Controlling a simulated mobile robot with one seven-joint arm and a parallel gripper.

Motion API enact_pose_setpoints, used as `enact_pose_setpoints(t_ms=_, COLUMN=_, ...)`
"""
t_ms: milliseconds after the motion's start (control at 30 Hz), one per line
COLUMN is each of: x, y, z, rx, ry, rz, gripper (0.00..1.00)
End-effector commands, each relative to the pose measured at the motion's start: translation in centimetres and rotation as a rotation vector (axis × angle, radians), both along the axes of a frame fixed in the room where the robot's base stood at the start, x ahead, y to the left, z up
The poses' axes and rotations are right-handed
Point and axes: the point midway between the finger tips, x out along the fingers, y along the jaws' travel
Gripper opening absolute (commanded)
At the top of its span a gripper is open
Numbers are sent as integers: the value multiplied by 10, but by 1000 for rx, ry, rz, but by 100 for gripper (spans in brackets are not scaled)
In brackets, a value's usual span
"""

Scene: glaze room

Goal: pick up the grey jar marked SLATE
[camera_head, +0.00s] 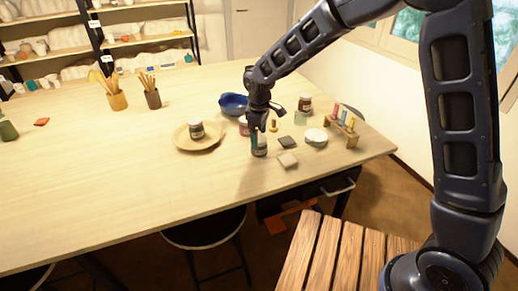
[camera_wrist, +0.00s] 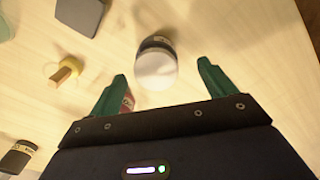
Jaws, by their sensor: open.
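A dark greyish jar (camera_head: 259,147) stands upright on the table under my gripper (camera_head: 260,133). In the wrist view this jar (camera_wrist: 156,66) shows a pale round lid and a dark side, and lies between the lines of the two green fingers, near their tips. My gripper (camera_wrist: 163,74) is open, and nothing is held. Whether the fingers reach down beside the jar I cannot tell. The word SLATE cannot be read on any jar. Another jar (camera_head: 196,130) stands on the round plate. A reddish jar (camera_head: 244,127) stands just behind my gripper; a dark red one (camera_head: 305,104) is farther back.
The plate (camera_head: 182,143) is left of the gripper and a blue bowl (camera_head: 233,103) behind.

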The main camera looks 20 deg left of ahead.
Motion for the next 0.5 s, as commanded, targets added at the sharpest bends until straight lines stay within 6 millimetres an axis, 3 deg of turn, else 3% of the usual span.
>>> enact_pose_setpoints(t_ms=267, x=1, y=-1, z=-15, rx=-1, ry=1, rz=0, gripper=83)
enact_pose_setpoints(t_ms=500, x=6, y=-2, z=-43, rx=-2, ry=1, rz=0, gripper=83)
